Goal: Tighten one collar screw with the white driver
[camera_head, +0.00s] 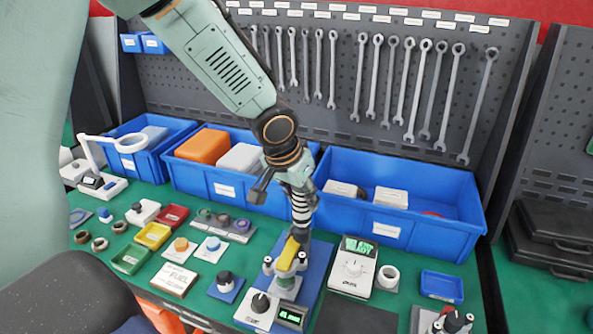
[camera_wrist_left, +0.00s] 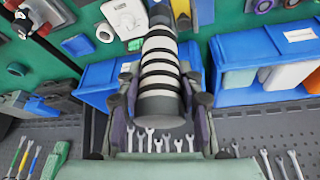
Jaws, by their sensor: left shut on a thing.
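The white driver (camera_head: 302,207), banded in black and white, stands nearly upright over the test fixture. My left gripper (camera_head: 290,178) is shut on its upper part; in the left wrist view the driver (camera_wrist_left: 160,72) sits between the two fingers. The fixture has a yellow part (camera_head: 288,254) on a grey and green body (camera_head: 286,283), with small round posts beside it. The driver's dark lower end is at the yellow part's back right; I cannot tell whether its tip touches a screw. The collar screws are too small or hidden to make out. My right gripper is not in view.
A dial box with a green display (camera_head: 352,268) stands right of the fixture, a white ring (camera_head: 388,277) beside it. A knob box (camera_head: 257,308) is in front. Blue bins (camera_head: 400,228) line the back below hanging wrenches (camera_head: 415,90). Small coloured trays (camera_head: 153,235) lie left.

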